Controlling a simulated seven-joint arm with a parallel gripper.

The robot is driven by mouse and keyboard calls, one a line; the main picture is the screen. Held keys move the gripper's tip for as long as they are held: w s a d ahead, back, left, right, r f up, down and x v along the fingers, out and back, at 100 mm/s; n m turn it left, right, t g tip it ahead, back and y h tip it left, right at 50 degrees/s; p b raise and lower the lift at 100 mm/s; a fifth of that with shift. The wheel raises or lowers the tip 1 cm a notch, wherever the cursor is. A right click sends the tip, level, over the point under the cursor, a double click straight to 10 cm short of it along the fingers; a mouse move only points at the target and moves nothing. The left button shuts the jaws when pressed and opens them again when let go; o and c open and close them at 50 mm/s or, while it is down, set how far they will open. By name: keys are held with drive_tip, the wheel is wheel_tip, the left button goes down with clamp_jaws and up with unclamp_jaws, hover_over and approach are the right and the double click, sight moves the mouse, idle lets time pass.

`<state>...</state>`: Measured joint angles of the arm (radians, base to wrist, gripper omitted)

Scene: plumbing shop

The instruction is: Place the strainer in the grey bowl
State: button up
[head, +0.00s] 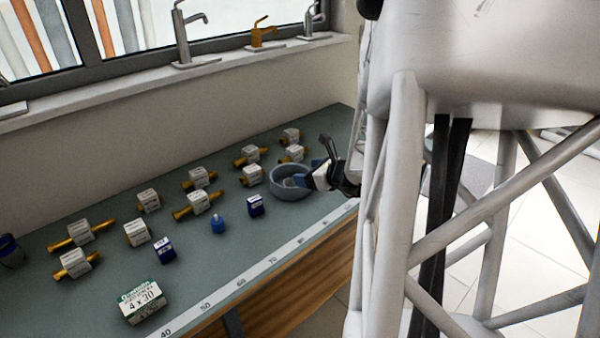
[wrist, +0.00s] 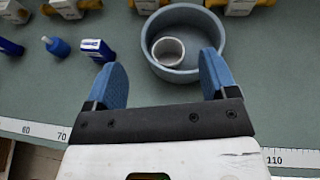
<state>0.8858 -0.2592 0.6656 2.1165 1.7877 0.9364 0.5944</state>
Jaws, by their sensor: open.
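The grey bowl (head: 289,190) stands on the bench near its right end; in the wrist view its rim (wrist: 219,33) is at top centre. A small pale, hollow round piece (wrist: 168,51), which looks like the strainer, is inside the bowl, towards the near side. It shows only faintly in the head view (head: 291,182). My gripper (wrist: 162,62) is open with blue fingers spread. In the wrist view the fingers flank the near part of the bowl, with nothing held between them. In the head view my gripper (head: 318,172) is at the bowl's right side. I cannot tell whether it touches the rim.
Several brass fittings with white labels (head: 199,201) stand left of the bowl. A blue box (head: 255,205), a blue bottle (head: 218,225) and another blue box (head: 164,250) are nearer. A labelled carton (head: 142,301) and measuring strip (head: 240,285) lie by the front edge.

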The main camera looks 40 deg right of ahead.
drive_tip(key=shift+v, duration=1.6)
drive_tip(key=shift+a, duration=0.1)
drive_tip(key=a+r+n+g+y, duration=0.2)
drive_tip(key=a+r+n+g, duration=0.15)
drive_tip(key=a+n, duration=0.65)
drive_tip(key=a+r+n+g+y, duration=0.1)
drive_tip(key=a+r+n+g, duration=0.25)
drive_tip(key=a+n, duration=0.75)
drive_tip(key=s+a+r+n+g+h, duration=0.2)
drive_tip(key=s+a+r+n, duration=0.1)
drive_tip(key=s+a+n, duration=0.3)
drive_tip(key=s+a+r+n+g+h, duration=0.1)
drive_tip(key=s+a+r+n+h, duration=0.2)
drive_tip(key=s+a+n, duration=0.3)
drive_tip(key=s+a, duration=0.3)
drive_tip(key=shift+n+g, duration=0.3)
drive_tip(key=shift+g, duration=0.1)
